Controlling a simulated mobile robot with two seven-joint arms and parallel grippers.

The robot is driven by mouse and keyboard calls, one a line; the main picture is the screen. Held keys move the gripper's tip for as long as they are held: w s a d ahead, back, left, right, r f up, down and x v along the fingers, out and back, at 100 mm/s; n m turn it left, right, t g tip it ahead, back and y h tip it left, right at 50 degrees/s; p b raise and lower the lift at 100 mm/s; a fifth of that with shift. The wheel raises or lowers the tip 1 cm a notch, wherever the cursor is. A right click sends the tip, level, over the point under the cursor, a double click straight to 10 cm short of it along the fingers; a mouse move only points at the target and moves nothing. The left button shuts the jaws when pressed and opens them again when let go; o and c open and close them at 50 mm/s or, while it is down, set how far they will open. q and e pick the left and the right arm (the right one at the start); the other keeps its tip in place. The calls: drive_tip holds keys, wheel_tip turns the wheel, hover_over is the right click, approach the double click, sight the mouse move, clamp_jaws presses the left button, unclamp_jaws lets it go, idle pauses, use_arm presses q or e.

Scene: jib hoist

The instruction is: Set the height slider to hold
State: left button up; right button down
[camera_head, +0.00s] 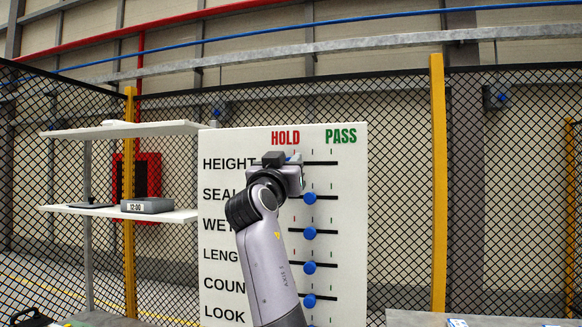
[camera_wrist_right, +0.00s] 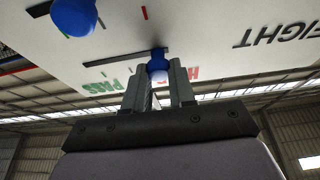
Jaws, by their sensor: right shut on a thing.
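A white board (camera_head: 351,245) stands ahead, with red HOLD and green PASS headings over rows of sliders. My right gripper (camera_head: 291,163) is at the HEIGHT row, below HOLD, and hides the left part of that slot (camera_head: 322,163). In the right wrist view, which sees the board upside down, my right gripper (camera_wrist_right: 158,85) is shut on the blue height slider knob (camera_wrist_right: 158,64). The knob is at the HOLD-side end of its slot (camera_wrist_right: 115,59), and the bare slot runs toward PASS. The exact tick at the knob is hidden. My left gripper is not in view.
Lower rows have blue knobs, such as the SEAL knob (camera_head: 310,198), close below my right gripper. A shelf unit (camera_head: 130,130) with a grey clock box (camera_head: 147,205) stands left. Mesh fencing with yellow posts (camera_head: 438,180) is behind. A table top (camera_head: 415,318) shows at bottom right.

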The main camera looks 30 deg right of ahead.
drive_tip(key=shift+r, duration=0.15)
drive_tip(key=c, duration=1.4)
unclamp_jaws()
drive_tip(key=o, duration=0.5)
drive_tip(key=shift+w+a, duration=0.1)
drive_tip(key=b+v, duration=0.2)
drive_tip(key=v, duration=0.5)
drive_tip(key=shift+b, duration=0.35)
